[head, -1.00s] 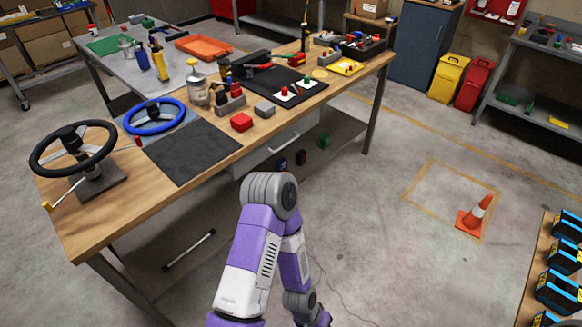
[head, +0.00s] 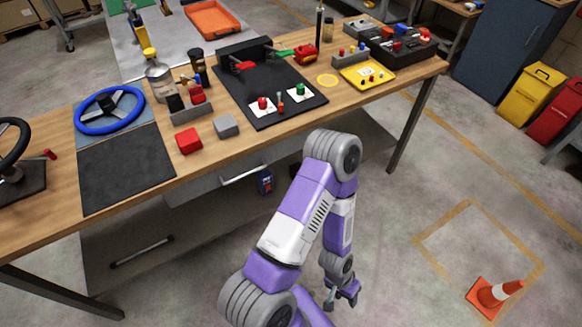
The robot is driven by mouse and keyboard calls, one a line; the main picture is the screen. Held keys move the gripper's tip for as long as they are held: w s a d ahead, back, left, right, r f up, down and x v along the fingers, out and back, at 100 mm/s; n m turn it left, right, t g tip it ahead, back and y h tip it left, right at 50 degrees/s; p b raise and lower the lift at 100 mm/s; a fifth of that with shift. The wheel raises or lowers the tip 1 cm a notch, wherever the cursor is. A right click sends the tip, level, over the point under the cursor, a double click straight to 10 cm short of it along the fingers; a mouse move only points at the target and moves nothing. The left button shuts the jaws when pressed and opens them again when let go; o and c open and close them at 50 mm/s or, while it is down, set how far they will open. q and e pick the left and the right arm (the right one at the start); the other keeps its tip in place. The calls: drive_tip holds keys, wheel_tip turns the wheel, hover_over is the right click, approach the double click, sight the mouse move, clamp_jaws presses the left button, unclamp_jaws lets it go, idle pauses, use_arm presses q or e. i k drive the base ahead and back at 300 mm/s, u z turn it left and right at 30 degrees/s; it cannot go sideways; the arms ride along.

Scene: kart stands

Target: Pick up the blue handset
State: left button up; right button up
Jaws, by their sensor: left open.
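A small blue item (head: 265,182), which looks like the blue handset, stands on the shelf under the workbench, just below and right of the drawer handle. It is too small to make out in detail. My left gripper (head: 342,298) is low in the view, in front of the bench, to the right of the blue item and apart from it. Its jaws are open and I see nothing between them. My left arm hides part of the shelf to the right of the blue item. My right gripper is not in view.
The workbench (head: 62,218) holds a blue steering wheel (head: 82,123), a red block (head: 188,141), a grey block (head: 226,126) and a black mat. An orange cone (head: 494,294) stands on the floor at right. The floor between cone and bench is clear.

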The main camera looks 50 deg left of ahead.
sight(264, 177)
drive_tip(key=i, duration=0.45)
drive_tip(key=u, duration=3.2)
drive_tip(key=i, duration=0.5)
